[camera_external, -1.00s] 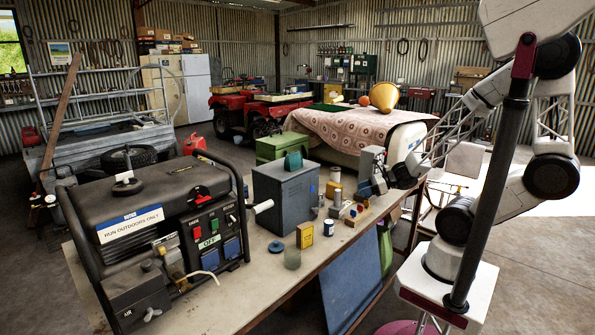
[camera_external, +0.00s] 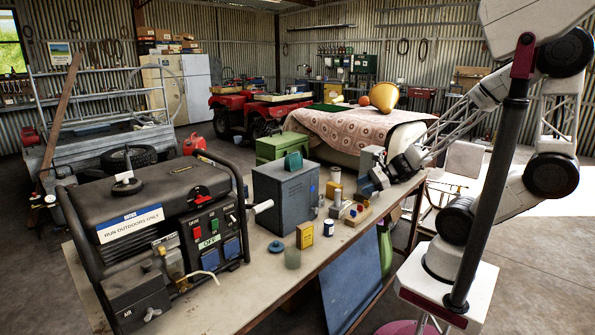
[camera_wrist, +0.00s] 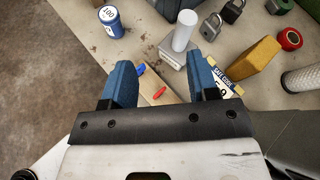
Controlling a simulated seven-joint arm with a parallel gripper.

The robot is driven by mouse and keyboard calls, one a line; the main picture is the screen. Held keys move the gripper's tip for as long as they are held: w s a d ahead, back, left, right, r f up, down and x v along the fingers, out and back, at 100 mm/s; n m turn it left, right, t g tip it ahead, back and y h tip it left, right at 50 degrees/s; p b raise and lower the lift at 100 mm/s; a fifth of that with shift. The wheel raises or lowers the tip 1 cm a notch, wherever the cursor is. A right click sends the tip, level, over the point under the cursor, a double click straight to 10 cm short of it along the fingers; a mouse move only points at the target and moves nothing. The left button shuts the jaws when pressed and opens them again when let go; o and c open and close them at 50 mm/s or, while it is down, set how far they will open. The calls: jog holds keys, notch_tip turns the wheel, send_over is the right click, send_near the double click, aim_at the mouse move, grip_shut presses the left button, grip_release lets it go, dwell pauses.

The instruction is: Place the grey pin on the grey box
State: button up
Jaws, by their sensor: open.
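In the wrist view a light grey pin (camera_wrist: 184,31) appears to stand upright on a small grey box (camera_wrist: 171,54). In the external view the pin (camera_external: 338,197) and the grey box (camera_external: 336,212) show small on the bench, left of my gripper. My gripper (camera_wrist: 165,82) is open, its blue fingers wide apart with nothing held between them. The pin and box lie beyond the fingertips, apart from them. A wooden peg block (camera_wrist: 160,87) with a blue peg and a red peg shows between the fingers, below them. My gripper (camera_external: 372,186) is above the bench in the external view.
A large grey-blue cabinet (camera_external: 286,200) and a black generator (camera_external: 150,210) stand further left on the bench.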

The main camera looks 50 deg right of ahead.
jog(key=s+r+n+g+h, duration=0.2)
jog(key=s+r+n+g, duration=0.4)
jog(key=n, duration=0.8)
jog(key=s+d+r+n+h, duration=0.1)
jog(key=d+r+n+h, duration=0.6)
jog(key=d+r+n, duration=0.2)
jog(key=shift+s+d+r+n+h, duration=0.3)
jog(key=shift+d+n+h, duration=0.1)
jog(key=shift+d, duration=0.15)
